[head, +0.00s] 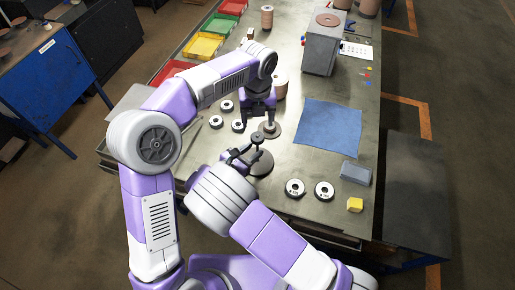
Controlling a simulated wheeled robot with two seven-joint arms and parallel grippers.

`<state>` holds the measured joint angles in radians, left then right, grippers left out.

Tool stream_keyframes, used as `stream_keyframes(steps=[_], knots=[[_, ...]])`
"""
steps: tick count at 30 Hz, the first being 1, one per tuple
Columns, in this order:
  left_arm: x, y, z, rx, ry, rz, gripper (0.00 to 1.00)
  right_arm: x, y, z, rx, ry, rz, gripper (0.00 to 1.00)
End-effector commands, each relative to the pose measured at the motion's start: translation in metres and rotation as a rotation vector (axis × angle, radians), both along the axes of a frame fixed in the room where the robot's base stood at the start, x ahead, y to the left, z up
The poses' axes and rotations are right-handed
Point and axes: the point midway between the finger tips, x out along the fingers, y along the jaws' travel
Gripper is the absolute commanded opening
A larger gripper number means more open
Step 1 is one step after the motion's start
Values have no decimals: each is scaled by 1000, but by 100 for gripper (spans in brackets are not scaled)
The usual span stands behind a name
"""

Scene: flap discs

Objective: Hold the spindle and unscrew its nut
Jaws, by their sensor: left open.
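A dark spindle stand with a round base (262,168) is near the front of the bench. A small dark round piece (257,138) sits at its top; I cannot tell if it is the nut. My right gripper (244,153) is beside the upright, its fingers by the shaft; whether they close on it is unclear. My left gripper (264,116) is open, pointing down just above a light hub on a grey disc (271,130), behind the spindle. Its fingertips look close to the hub; contact is unclear.
Several ring-shaped flanges lie left of the grippers, and two more (295,187) at the front right. A blue cloth (328,127), a grey-blue block (356,173) and a yellow block (355,204) lie right. A grey box (321,50) and coloured bins (203,45) stand farther back.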

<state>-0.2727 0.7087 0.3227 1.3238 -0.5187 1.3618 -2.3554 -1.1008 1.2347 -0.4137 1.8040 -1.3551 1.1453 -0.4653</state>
Motion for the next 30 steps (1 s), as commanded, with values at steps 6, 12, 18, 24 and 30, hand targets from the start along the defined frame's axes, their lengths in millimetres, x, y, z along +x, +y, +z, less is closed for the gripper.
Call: stream_keyframes(steps=[6, 12, 18, 24, 30], knots=[[0, 0, 0, 0, 0, 1, 68, 24, -22, -11, -2, 1, -4, 40], [0, 0, 0, 0, 0, 1, 68, 36, -31, -15, 0, 1, -2, 40], [0, 0, 0, 0, 0, 1, 68, 37, -32, -15, 0, 1, -1, 40], [0, 0, 0, 0, 0, 1, 68, 37, -32, -15, 0, 1, -1, 23], [0, 0, 0, 0, 0, 1, 68, 37, -32, -15, 0, 1, -1, 0]])
